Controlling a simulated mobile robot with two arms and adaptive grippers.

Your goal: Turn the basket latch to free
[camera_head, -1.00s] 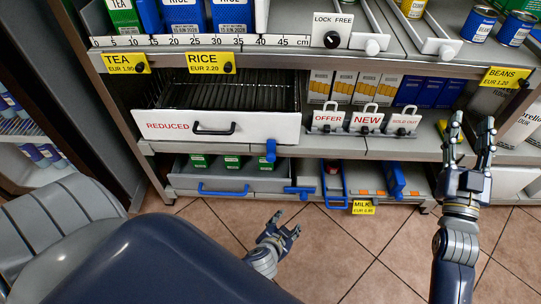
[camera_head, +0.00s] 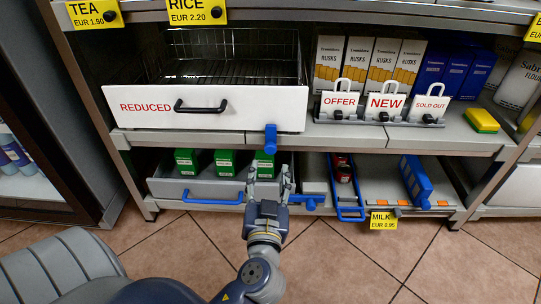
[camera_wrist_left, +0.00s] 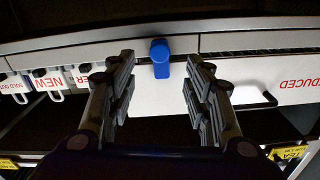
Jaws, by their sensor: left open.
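The wire basket (camera_head: 207,105) has a white front marked REDUCED and a black handle, and it sits on the middle shelf. A blue latch (camera_head: 270,139) stands upright at the basket's lower right corner, on the shelf edge. My left gripper (camera_head: 268,180) is open and empty below the latch, with its fingers pointing up toward it. In the left wrist view, which is upside down, the latch (camera_wrist_left: 160,58) lies between and beyond the two open fingers (camera_wrist_left: 161,75). No contact is visible. My right gripper is out of view.
Below is a grey drawer (camera_head: 218,188) with green boxes and a blue handle. A second blue latch (camera_head: 308,200) lies sideways beside it, near a blue-framed slot (camera_head: 347,214). OFFER, NEW and SOLD OUT signs (camera_head: 385,106) stand to the right. Tiled floor is clear in front.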

